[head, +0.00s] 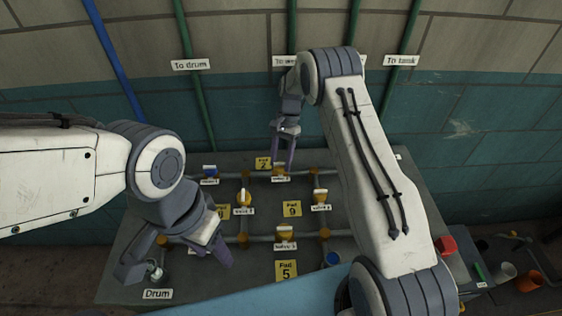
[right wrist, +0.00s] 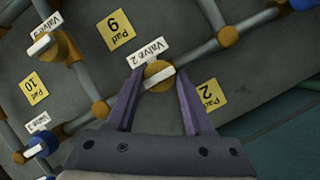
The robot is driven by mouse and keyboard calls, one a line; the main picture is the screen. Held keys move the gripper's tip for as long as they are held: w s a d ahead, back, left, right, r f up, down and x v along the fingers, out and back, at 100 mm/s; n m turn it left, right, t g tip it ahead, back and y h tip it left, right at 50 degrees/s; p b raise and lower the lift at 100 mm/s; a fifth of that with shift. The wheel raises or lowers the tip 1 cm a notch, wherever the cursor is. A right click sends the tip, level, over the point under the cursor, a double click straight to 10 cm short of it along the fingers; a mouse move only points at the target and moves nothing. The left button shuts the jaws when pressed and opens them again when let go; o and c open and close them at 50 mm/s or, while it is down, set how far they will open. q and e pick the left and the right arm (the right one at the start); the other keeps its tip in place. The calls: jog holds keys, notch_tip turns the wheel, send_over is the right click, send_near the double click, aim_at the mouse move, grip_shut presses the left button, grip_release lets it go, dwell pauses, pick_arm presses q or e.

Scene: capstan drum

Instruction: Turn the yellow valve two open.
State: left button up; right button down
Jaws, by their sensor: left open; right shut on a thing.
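Valve two (head: 280,171) is a yellow-orange knob with a white bar handle on a pipe at the far side of the panel. It also shows in the right wrist view (right wrist: 159,75), beside its "Valve 2" label (right wrist: 146,53). Its white bar lies roughly along the pipe there. My right gripper (head: 283,163) reaches down onto the valve, with one finger on each side, and is shut on it. The fingers partly hide the valve in the head view. My left gripper (head: 178,267) is open and empty over the panel's front left, near the "Drum" label (head: 157,294).
Other valves stand close by on the dark panel (head: 130,245), including one at centre left (head: 244,198) and one at right (head: 320,196). Pipes and yellow pad labels (head: 292,208) lie between them. A red object (head: 445,246) sits at the right edge.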

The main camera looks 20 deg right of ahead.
dwell(0.6)
jog(key=shift+c, duration=1.5)
grip_release()
jog(key=shift+w+r, duration=0.2)
jog(key=shift+r, duration=0.1)
jog(key=b+v, duration=0.2)
jog(key=v, duration=0.7)
jog(key=shift+r, duration=0.4)
jog(key=shift+d, duration=0.1)
